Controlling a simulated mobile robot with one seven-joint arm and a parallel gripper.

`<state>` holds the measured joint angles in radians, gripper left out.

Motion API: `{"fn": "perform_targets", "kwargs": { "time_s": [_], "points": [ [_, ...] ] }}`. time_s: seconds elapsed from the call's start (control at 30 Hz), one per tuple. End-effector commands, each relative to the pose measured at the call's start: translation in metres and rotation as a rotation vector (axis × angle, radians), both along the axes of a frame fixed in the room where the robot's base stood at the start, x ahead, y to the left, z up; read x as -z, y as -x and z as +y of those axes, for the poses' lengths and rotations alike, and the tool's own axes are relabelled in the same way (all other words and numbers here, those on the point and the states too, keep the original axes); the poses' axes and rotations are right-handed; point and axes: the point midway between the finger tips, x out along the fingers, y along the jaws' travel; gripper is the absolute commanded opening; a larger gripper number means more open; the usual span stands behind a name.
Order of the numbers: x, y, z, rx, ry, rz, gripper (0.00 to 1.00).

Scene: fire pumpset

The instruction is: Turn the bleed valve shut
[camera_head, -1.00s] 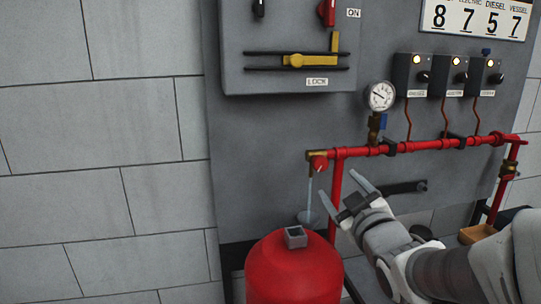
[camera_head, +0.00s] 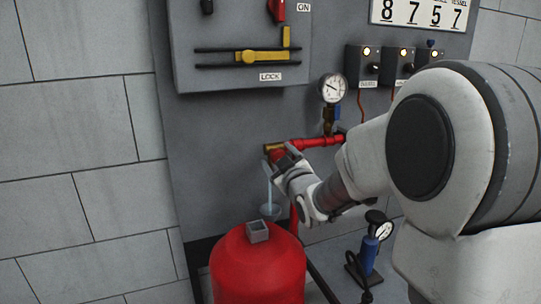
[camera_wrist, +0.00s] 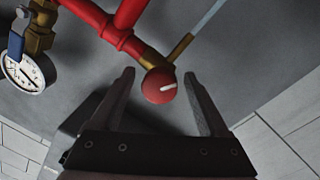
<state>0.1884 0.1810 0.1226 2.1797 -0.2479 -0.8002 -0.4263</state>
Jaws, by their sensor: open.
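The bleed valve is a red round knob (camera_wrist: 159,93) with a white mark, on a brass fitting at the end of the red pipe. In the wrist view it sits between the open fingertips of my gripper (camera_wrist: 160,76), with a gap visible at each side. In the head view my gripper (camera_head: 282,157) is at the brass pipe end (camera_head: 268,147) and hides most of the knob. A pale stream of water (camera_head: 269,190) runs down from the brass outlet; it also shows in the wrist view (camera_wrist: 207,18).
A pressure gauge (camera_head: 333,88) with a blue-handled cock (camera_wrist: 16,46) is on the pipe. A red tank (camera_head: 258,270) stands below my gripper. A blue hand pump (camera_head: 368,252) stands to its right. A grey panel with a yellow bar (camera_head: 262,57) is above.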

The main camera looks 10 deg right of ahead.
Motion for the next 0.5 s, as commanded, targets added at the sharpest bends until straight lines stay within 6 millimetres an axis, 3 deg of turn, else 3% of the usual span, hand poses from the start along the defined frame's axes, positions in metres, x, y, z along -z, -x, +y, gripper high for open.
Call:
{"fn": "perform_targets", "kwargs": {
  "time_s": [0.3,0.5],
  "points": [
    [0.0002,-0.0016,0.0003,0.0,0.0,0.0,0.77],
    [0.0001,-0.0014,0.0002,0.0,0.0,0.0,0.41]
  ]
}}
